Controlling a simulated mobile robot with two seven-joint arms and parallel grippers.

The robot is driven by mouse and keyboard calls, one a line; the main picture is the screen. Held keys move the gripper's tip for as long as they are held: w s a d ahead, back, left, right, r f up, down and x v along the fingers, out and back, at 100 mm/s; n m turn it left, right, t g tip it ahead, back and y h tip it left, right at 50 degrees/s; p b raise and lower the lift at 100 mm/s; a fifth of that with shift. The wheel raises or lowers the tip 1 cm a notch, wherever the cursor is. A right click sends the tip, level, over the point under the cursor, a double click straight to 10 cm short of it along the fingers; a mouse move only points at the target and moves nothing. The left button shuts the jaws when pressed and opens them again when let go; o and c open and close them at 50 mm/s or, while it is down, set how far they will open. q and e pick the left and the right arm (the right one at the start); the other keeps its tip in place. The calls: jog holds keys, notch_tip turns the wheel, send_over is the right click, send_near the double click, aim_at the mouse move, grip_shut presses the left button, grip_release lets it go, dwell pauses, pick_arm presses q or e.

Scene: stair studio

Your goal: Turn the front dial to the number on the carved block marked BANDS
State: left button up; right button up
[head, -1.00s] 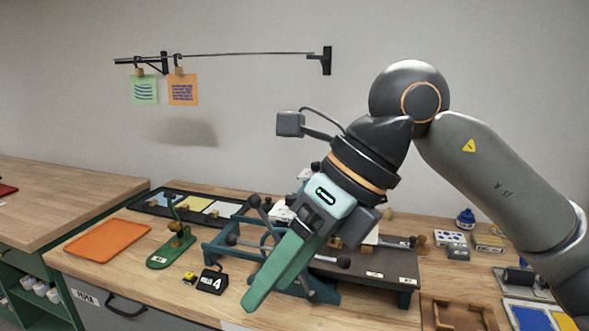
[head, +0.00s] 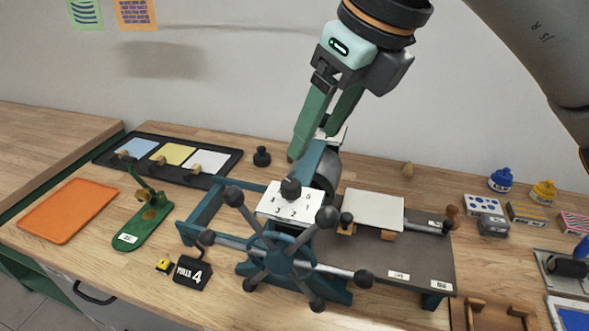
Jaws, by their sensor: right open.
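The front dial is a white plate (head: 270,207) with numbers around a black knob (head: 291,189), on top of the teal press (head: 322,170). The numbers are small; 1, 2 and 3 are among them. The knob's pointing direction is too small to tell. A black carved block (head: 193,273) on the table front reads PULLS and 4. No block marked BANDS is legible in this view. My right gripper (head: 315,143) is open, fingers pointing down, above and behind the dial, seemingly empty. My left gripper is out of view.
A spoked handwheel (head: 285,258) with black balls stands in front of the dial. An orange tray (head: 70,211) and a green stand (head: 146,218) lie left. A black tray (head: 225,163) with coloured sheets is behind. Ink bottles (head: 501,180) stand at the right.

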aim_at(292, 184)
jog(key=x, duration=1)
jog(key=shift+f+p, duration=0.2)
jog(key=shift+p, duration=0.1)
grip_shut()
